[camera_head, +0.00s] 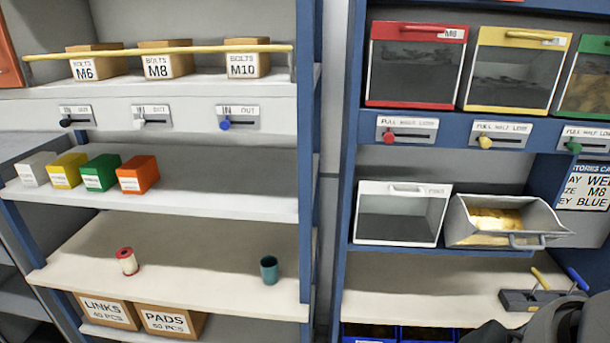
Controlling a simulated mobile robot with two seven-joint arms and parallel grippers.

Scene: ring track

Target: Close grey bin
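The grey bin (464,222) is on the right shelving unit, on the blue-edged middle shelf. It is tipped open, its front leaning out over the shelf edge, and yellowish contents (495,220) show inside. A bar handle (526,240) is on its lower front. A white-framed bin (403,241) with a clear front stands upright just left of it. Dark rounded parts at the bottom right corner look like my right arm, below and right of the grey bin and apart from it. No fingertips of either gripper show.
Above are red (413,104), yellow (508,109) and green (592,45) framed bins with slider locks below them. A device with yellow and blue handles (531,299) sits on the lower shelf. The left unit holds boxes, a spool (127,262) and a teal cup (269,271).

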